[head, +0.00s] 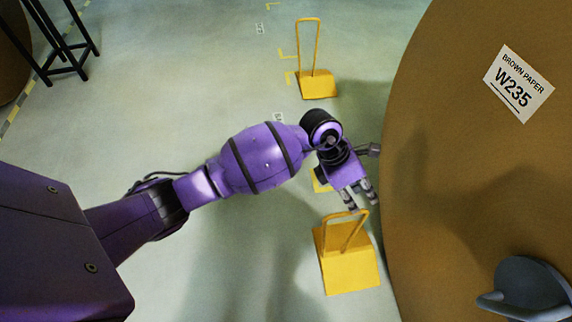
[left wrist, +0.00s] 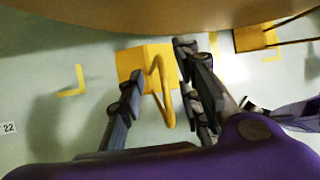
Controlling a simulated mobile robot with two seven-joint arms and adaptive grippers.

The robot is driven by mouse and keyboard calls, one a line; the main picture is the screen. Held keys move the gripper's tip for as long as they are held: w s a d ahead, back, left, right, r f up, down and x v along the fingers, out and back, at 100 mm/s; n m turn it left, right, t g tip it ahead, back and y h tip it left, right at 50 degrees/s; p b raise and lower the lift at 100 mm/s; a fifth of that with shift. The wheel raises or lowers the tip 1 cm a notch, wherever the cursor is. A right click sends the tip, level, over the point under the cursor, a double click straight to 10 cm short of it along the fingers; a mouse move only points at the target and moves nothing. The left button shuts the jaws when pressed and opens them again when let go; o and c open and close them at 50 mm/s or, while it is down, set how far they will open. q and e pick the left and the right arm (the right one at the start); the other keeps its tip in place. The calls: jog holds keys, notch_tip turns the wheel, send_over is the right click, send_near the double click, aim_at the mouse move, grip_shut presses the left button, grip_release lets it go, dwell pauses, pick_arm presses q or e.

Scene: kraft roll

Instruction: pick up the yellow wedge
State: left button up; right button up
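A yellow wedge (head: 350,272) with an upright yellow loop handle stands on the floor beside the large brown roll. My left gripper (head: 358,200) is just above the handle in the head view, its fingers pointing down. In the left wrist view a yellow wedge (left wrist: 131,62), apparently the same one, shows beyond the spread fingers of my left gripper (left wrist: 158,88). Its loop handle lies between them in the picture. The gripper is open and holds nothing. I cannot tell whether a finger touches the handle. My right gripper is not clearly visible.
The brown paper roll (head: 430,150), labelled W235, fills the right side. A second yellow wedge (head: 317,86) stands farther back. Another wedge (left wrist: 250,38) shows at the wrist view's upper right. A black stand (head: 60,50) is at the far left. The floor between is clear.

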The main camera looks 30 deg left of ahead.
pick_arm(q)
jog(key=shift+y, duration=0.4)
jog(key=f+b, duration=0.1)
jog(key=f, duration=0.1)
jog(key=d+f+b, duration=0.1)
jog(key=f, duration=0.2)
jog(key=d+f+b, duration=0.1)
jog(key=f, duration=0.2)
jog(key=shift+s, duration=0.3)
jog(key=shift+r, duration=0.15)
grip_shut()
jog(key=shift+w+r, duration=0.1)
jog(key=shift+r, duration=0.05)
